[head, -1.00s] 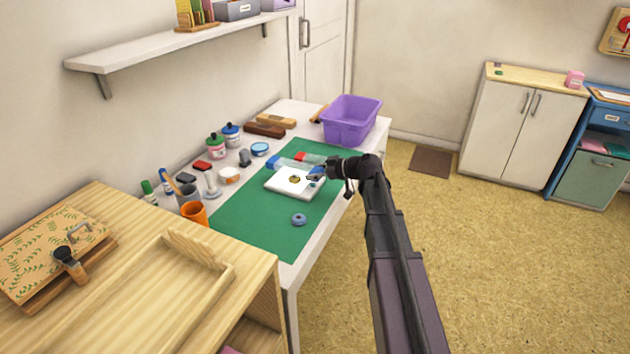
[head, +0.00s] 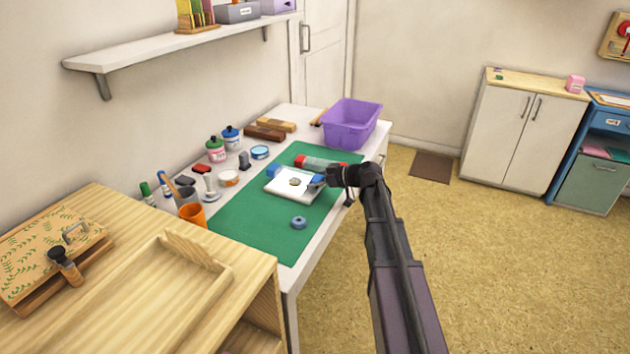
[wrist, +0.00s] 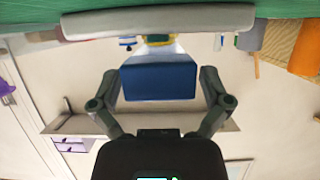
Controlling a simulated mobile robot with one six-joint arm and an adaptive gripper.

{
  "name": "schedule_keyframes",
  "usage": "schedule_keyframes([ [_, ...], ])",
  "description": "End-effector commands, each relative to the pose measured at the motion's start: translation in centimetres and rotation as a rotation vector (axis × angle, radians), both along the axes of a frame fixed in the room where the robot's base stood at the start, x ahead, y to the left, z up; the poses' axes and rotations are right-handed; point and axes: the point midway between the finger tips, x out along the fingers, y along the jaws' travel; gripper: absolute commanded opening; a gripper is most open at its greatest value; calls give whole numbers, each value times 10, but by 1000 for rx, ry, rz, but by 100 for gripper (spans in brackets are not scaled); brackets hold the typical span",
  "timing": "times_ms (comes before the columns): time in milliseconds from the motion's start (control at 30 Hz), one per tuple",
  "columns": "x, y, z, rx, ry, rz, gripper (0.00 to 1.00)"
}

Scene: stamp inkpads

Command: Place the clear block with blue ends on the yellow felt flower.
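The clear block with blue ends shows in the head view as a far blue end (head: 273,171) and a near blue end (head: 317,181). Its clear middle lies over the felt flower, which looks dull yellow-grey through it, on a white square board (head: 283,189). My gripper (head: 325,180) reaches in from the right at the near end. In the wrist view the blue end (wrist: 159,80) fills the space between my fingers (wrist: 159,88), which are closed against its sides. A yellowish patch shows just beyond it. I cannot tell whether the block touches the flower.
A similar clear block with red ends (head: 322,162) lies behind the board on the green mat (head: 255,217). A blue ring (head: 299,223) lies in front. A purple bin (head: 349,125) stands at the back right. Jars, stamps and an orange cup (head: 192,215) line the left.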

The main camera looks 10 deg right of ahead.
Motion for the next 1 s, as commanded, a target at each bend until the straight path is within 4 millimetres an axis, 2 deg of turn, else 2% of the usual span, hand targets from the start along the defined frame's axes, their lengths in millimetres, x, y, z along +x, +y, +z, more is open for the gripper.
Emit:
schedule_keyframes([
  [500,-1,-2,5,0,0,-1,100],
  [767,-18,-24,18,0,0,-2,100],
  [1000,-40,-54,33,0,1,-4,100],
])
